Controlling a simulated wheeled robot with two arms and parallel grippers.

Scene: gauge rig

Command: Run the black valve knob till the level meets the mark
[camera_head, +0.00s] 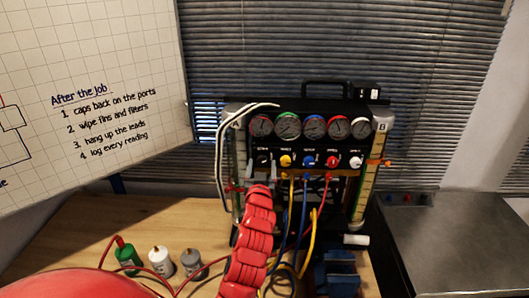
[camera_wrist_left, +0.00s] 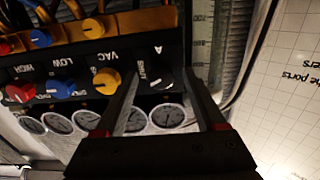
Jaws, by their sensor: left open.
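The gauge rig (camera_head: 309,146) stands at the back of the bench with a row of knobs under its dials. The black valve knob (camera_head: 264,160) is at the left of the row; in the left wrist view it (camera_wrist_left: 160,79) shows upside down beside the word SHUT. My left gripper (camera_head: 261,174) is open, with its fingers on either side of this knob; contact cannot be told. A left sight tube (camera_head: 239,158) and a right sight tube with an orange mark (camera_head: 376,161) flank the panel. The left tube's level is too small to read. My right gripper is not in view.
Yellow, blue and red knobs (camera_head: 332,162) sit right of the black one. Hoses (camera_head: 304,215) hang below the panel. Green, white and grey bottles (camera_head: 161,260) stand at front left.

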